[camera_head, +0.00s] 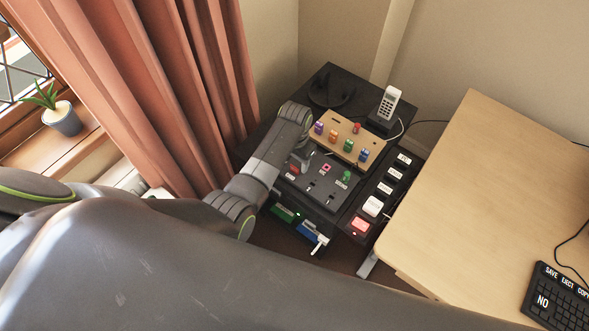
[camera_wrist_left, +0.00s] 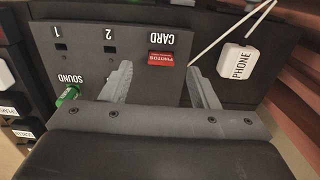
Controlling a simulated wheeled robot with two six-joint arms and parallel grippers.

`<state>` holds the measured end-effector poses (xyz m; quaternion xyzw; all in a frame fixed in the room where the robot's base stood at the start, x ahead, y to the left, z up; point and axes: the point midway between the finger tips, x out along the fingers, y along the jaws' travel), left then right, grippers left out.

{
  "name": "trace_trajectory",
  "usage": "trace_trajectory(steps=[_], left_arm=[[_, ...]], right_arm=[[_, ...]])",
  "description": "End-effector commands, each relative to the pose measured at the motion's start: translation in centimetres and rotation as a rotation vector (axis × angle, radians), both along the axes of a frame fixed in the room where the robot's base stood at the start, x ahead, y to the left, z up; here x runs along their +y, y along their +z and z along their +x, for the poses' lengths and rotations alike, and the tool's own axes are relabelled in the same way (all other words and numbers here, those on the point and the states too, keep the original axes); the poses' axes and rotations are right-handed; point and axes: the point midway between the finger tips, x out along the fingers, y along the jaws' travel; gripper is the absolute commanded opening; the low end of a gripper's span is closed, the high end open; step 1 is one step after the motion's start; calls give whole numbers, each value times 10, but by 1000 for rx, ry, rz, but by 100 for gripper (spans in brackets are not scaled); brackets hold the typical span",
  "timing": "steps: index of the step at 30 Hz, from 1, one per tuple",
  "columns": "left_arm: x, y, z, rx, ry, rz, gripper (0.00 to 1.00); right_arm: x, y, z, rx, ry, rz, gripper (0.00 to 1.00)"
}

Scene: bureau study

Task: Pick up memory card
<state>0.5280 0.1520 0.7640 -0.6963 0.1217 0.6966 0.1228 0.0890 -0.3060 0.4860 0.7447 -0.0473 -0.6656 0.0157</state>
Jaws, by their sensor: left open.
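The memory card is a small red card marked PHOTOS (camera_wrist_left: 160,59), seated in the dark panel (camera_wrist_left: 135,75) by the CARD label in the left wrist view. Only its labelled end shows. In the head view a small red spot that looks like the card (camera_head: 292,169) sits at the panel's left, beside my left gripper (camera_head: 300,160). In the left wrist view my left gripper (camera_wrist_left: 160,76) is open, one finger on each side of the card's line, with nothing between them. I cannot tell how far the fingertips are from the panel. My right gripper is not in view.
A green plug (camera_wrist_left: 68,95) sits at the SOUND label. A white PHONE plug (camera_wrist_left: 238,60) with a cable lies right of the panel. Behind the panel are a board with coloured pegs (camera_head: 343,138) and a cordless phone (camera_head: 390,101). A desk (camera_head: 480,190) stands right.

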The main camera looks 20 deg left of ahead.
Motion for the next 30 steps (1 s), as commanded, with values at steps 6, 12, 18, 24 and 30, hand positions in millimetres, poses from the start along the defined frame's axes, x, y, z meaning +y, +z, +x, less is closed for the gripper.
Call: trace_trajectory(steps=[6, 12, 18, 24, 30], left_arm=[[1, -24, 0, 0, -1, -1, 55], [1, -28, 0, -1, 0, -1, 55], [1, -28, 0, -1, 0, -1, 44], [1, -28, 0, -1, 0, -1, 18], [1, -28, 0, -1, 0, -1, 4]], right_arm=[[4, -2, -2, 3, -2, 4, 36], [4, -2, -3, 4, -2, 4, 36], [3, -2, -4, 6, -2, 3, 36], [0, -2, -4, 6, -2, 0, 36], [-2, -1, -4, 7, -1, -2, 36]])
